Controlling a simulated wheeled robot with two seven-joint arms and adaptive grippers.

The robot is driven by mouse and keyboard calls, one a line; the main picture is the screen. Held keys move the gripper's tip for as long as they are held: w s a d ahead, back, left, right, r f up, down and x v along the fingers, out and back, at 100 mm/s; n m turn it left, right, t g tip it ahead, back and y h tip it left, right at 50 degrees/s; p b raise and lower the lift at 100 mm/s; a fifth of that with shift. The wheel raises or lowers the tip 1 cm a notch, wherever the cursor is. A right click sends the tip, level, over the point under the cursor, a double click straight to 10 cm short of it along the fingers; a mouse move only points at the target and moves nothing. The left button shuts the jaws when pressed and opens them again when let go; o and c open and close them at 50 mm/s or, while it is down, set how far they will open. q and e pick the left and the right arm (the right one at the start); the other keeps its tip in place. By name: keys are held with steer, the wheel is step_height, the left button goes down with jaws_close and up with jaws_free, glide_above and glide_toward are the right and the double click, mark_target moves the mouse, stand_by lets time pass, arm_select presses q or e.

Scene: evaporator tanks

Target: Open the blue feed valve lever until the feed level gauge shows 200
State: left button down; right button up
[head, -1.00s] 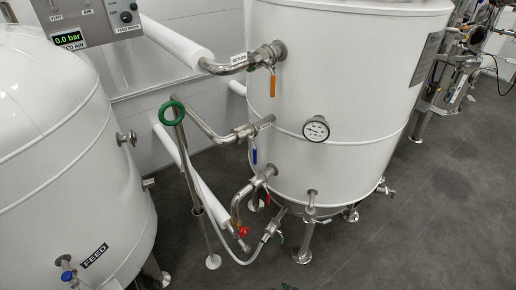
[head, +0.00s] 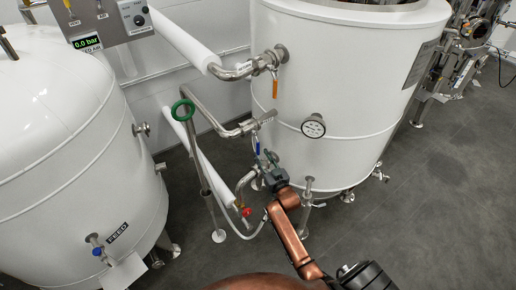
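A blue lever (head: 257,146) hangs down from the steel valve on the middle pipe, left of the large white tank (head: 360,75). My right gripper (head: 269,160) is just below and to the right of this lever, its arm reaching up from the bottom right. Its fingers are small and dark here; I cannot tell whether they touch the lever or how wide they are. A round dial gauge (head: 313,126) is on the large tank, its reading too small to make out. No gauge marked as feed level can be made out. My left gripper is out of view.
An orange lever (head: 275,89) hangs on the upper pipe. A green ring handle (head: 183,110) stands left of the middle pipe. A red handle (head: 246,211) is low by the hose. The white tank labelled FEED (head: 70,150) is at left. Grey floor is open at right.

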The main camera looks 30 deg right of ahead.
mark_target(258, 149)
steer(key=w, duration=0.5)
steer(key=shift+d, duration=0.3)
steer(key=shift+s, duration=0.1)
jaws_close()
stand_by(0.4)
